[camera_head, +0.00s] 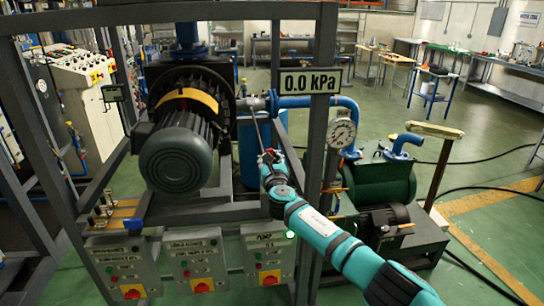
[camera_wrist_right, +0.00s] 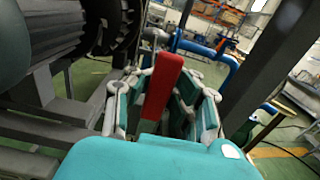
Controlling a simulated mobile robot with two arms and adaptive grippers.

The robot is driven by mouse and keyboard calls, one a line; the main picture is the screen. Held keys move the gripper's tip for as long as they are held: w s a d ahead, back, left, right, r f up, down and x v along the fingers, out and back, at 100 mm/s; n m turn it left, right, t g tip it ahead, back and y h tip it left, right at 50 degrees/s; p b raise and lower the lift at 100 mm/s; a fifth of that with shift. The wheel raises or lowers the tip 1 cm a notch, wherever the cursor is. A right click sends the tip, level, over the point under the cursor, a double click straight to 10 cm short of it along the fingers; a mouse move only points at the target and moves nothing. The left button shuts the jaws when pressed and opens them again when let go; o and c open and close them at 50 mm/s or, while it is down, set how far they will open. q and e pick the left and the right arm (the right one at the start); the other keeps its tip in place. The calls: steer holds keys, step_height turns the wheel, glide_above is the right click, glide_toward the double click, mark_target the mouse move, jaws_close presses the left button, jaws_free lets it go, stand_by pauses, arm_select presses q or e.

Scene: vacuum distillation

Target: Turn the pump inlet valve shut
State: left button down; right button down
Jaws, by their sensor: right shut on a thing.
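The pump inlet valve's red lever handle (camera_wrist_right: 163,85) stands between the fingers of my right gripper (camera_wrist_right: 160,100) in the right wrist view. The fingers are shut on it. The valve body is mostly hidden by the gripper. My left gripper is not in view.
A dark frame post (camera_head: 318,150) stands close to the right of my gripper. The large pump motor (camera_head: 178,155) is to the left. A display reads 0.0 kPa (camera_head: 310,82), with a dial gauge (camera_head: 341,133) below it. Switch boxes (camera_head: 195,260) hang below.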

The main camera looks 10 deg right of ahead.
steer(key=shift+s+a+f, duration=0.15)
steer(key=shift+f, duration=0.6)
steer(key=c, duration=1.9)
jaws_free()
steer(key=shift+o, duration=1.1)
steer(key=shift+s+r, duration=0.15)
steer(key=o, duration=0.5)
steer(key=shift+s+r, duration=0.45)
steer(key=shift+r, duration=0.1)
steer(key=shift+w+f, duration=0.15)
steer(key=shift+w, duration=0.2)
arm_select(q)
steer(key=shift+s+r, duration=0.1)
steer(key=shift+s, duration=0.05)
arm_select(e)
steer(key=s, duration=1.2)
steer(key=shift+s+d, duration=0.15)
steer(key=shift+d, duration=0.1)
